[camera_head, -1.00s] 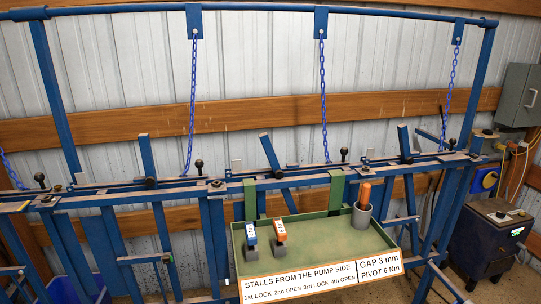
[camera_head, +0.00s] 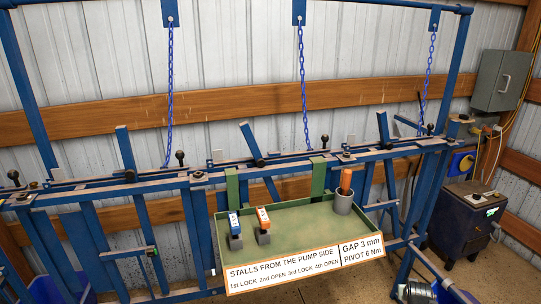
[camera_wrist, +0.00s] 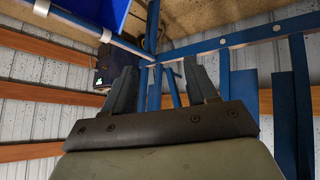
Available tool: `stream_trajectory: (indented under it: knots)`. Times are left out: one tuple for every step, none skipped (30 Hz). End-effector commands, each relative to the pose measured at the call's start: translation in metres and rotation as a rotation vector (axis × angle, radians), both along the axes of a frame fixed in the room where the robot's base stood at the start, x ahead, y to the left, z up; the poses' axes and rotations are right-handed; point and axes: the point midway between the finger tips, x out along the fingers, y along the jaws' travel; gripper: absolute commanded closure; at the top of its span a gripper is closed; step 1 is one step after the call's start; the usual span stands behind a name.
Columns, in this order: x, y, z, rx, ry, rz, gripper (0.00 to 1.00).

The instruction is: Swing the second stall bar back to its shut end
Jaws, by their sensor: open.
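A row of blue stall bars stands on the long blue rail frame in the head view. Counting from the right, the first bar (camera_head: 383,126) leans slightly left, the second bar (camera_head: 252,146) leans further left, and the third bar (camera_head: 126,150) is nearly upright. Their lower parts pass behind the rails. A black ball knob (camera_head: 324,140) stands right of the second bar. My gripper (camera_wrist: 160,84) shows only in the wrist view, with its two fingers apart and nothing between them. No stall bar is clearly identifiable near the fingers there.
A green tray (camera_head: 300,213) with a label hangs on the frame front, holding two small tagged tools (camera_head: 264,228) and a grey cup (camera_head: 343,202). Blue chains (camera_head: 304,85) hang behind the bars. A dark blue machine box (camera_head: 468,218) stands at right.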

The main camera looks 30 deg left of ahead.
Motion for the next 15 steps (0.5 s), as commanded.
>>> stream_trajectory:
  knots:
    - [0.019, 0.006, 0.024, -0.001, -0.054, 0.012, 0.43]
    - [0.028, 0.009, 0.037, -0.001, -0.085, 0.020, 0.43]
    - [0.040, 0.014, 0.054, -0.002, -0.125, 0.029, 0.43]
    - [0.048, 0.017, 0.068, -0.002, -0.156, 0.036, 0.43]
    - [0.056, 0.021, 0.082, -0.002, -0.186, 0.043, 0.43]
    - [0.066, 0.026, 0.100, -0.002, -0.225, 0.052, 0.43]
    - [0.073, 0.029, 0.115, -0.002, -0.257, 0.059, 0.43]
    - [0.080, 0.032, 0.129, -0.002, -0.286, 0.066, 0.43]
    - [0.089, 0.037, 0.149, -0.003, -0.327, 0.075, 0.43]
    - [0.095, 0.040, 0.164, -0.004, -0.357, 0.082, 0.43]
    - [0.101, 0.044, 0.179, -0.004, -0.388, 0.089, 0.43]
    - [0.108, 0.049, 0.199, -0.005, -0.428, 0.098, 0.43]
    - [0.114, 0.053, 0.215, -0.005, -0.458, 0.105, 0.43]
    - [0.118, 0.057, 0.231, -0.005, -0.488, 0.112, 0.43]
    - [0.124, 0.063, 0.251, -0.004, -0.528, 0.122, 0.43]
